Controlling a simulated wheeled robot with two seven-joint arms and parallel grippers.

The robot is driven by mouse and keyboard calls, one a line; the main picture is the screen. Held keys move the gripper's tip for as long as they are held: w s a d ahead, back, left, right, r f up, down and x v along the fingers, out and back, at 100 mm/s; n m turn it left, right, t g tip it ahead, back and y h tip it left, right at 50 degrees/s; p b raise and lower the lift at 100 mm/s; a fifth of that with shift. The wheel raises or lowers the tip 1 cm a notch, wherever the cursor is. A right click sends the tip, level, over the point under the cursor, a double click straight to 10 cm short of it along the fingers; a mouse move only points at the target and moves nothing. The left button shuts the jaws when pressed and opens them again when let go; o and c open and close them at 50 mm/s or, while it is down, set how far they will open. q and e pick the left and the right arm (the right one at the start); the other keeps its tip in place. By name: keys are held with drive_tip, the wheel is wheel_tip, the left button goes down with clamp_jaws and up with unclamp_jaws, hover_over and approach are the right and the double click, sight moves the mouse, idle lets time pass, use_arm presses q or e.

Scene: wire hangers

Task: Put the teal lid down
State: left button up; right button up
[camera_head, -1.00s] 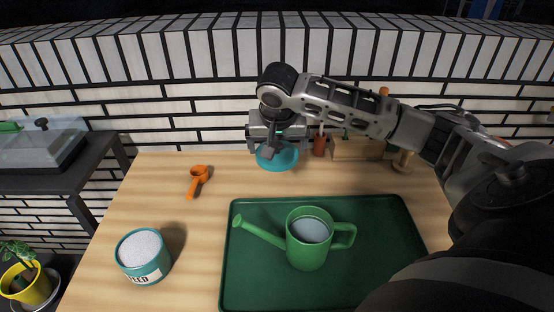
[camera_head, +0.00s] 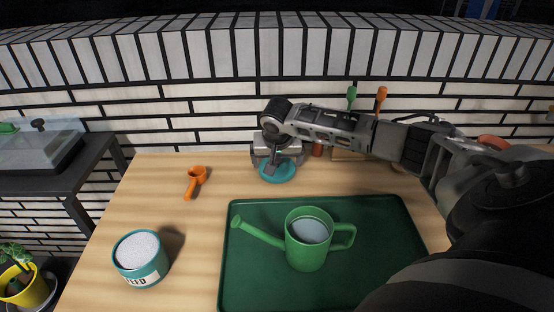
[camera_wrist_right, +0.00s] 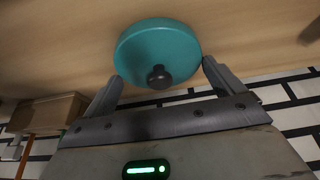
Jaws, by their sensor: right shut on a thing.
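The teal lid (camera_head: 285,174) is a round disc with a dark knob (camera_wrist_right: 159,77), low at the back of the wooden table (camera_head: 150,208). My right gripper (camera_head: 271,166) is shut on it and partly covers it in the head view. In the right wrist view the lid (camera_wrist_right: 158,47) sits between the two fingers (camera_wrist_right: 162,76). I cannot tell whether its underside touches the wood. The teal tin (camera_head: 141,277), open and full of pale grains, stands at the front left. My left gripper is not in view.
A green tray (camera_head: 232,285) holds a green watering can (camera_head: 309,255). An orange scoop (camera_head: 196,180) lies left of the lid. A wooden box (camera_wrist_right: 46,113) is at the back right. A brick wall (camera_head: 215,108) stands behind. Bare wood lies between scoop and tray.

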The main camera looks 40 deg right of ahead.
drive_tip(key=o, duration=0.6)
drive_tip(key=shift+f, duration=0.15)
drive_tip(key=p+v, duration=0.1)
drive_tip(key=v, duration=1.1)
drive_tip(key=shift+r, duration=0.2)
